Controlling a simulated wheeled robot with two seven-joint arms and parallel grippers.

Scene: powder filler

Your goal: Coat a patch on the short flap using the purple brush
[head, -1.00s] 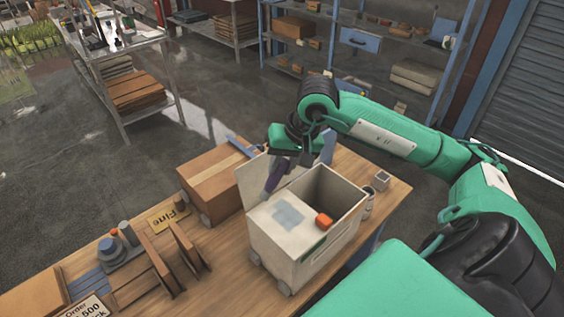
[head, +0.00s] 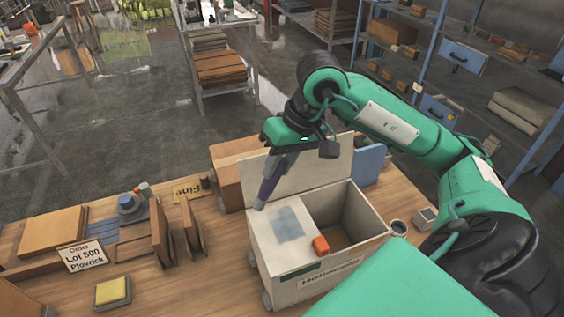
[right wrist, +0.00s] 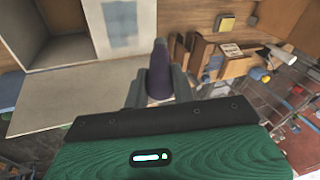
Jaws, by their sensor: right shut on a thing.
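An open pale carton on wheels (head: 302,293) stands on the bench. One short flap (head: 262,240) lies flat over its left part and bears a blue-grey patch (head: 288,226). The patch also shows in the right wrist view (right wrist: 124,20). My right gripper (head: 287,152) is shut on the purple brush (head: 271,182), which slants down with its pale tip near the flap's back left corner, beside the patch. I cannot tell whether the tip touches the flap. The brush also shows between the fingers in the right wrist view (right wrist: 160,80). My left gripper is out of view.
An orange block (head: 321,245) sits at the flap's inner edge, beside the open compartment. A long flap (head: 300,168) stands up behind.

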